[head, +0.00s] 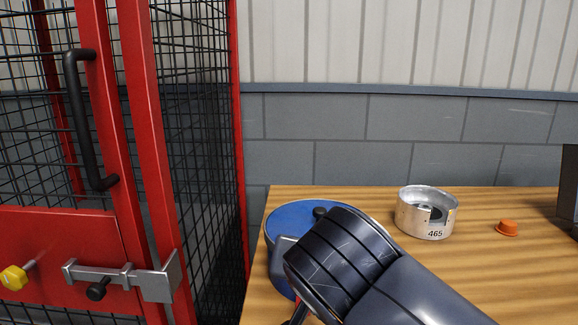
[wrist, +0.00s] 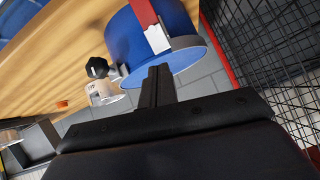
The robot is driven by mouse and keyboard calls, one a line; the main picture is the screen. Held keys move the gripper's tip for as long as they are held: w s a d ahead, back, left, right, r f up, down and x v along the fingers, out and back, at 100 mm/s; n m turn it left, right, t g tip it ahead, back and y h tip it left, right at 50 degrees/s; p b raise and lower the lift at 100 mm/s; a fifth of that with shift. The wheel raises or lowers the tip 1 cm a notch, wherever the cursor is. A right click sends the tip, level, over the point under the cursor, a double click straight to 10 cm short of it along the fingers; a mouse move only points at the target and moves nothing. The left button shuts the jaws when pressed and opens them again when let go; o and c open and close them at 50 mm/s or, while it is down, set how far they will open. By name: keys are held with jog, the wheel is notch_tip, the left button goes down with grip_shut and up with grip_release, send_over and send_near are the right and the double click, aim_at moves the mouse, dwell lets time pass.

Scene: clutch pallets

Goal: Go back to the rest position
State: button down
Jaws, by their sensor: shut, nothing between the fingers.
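My gripper (wrist: 159,72) is shut and empty in the wrist view, its two dark fingers together. The fingertips overlap the rim of a blue round container (wrist: 178,33) in that view; I cannot tell if they touch it. The container has a red strip and a silver clasp. In the head view, the blue container (head: 288,214) is at the left end of the wooden table (head: 490,270). My dark arm stands in front of it and hides much of it, and my gripper is hidden there.
A metal ring-shaped part marked 465 (head: 425,213) and an orange cap (head: 507,228) are on the table. A grey box-like thing (head: 568,188) is at the right edge. A red-framed mesh cage (head: 155,150) with a latch (head: 120,275) stands left. Bare table lies around the cap.

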jog(key=shift+w+f, duration=0.25)
jog(key=shift+f, duration=0.15)
jog(key=shift+r, duration=0.1)
